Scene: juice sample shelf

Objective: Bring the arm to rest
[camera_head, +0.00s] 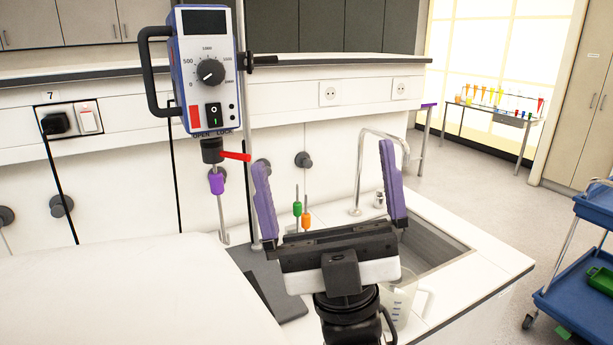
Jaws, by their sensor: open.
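My gripper (328,192) is in the lower middle of the head view, with its two purple-padded fingers pointing up. The fingers are wide apart and nothing is between them. It is in front of the sink counter, and it hides part of the sink and the bench behind it. The lower part of my arm runs out of the bottom of the picture.
A stirrer unit (207,75) on a stand is left of my gripper. A sink (432,250) and a beaker (398,300) are close on the right. A blue cart (575,300) stands at the right edge. Open floor (490,200) lies beyond the counter.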

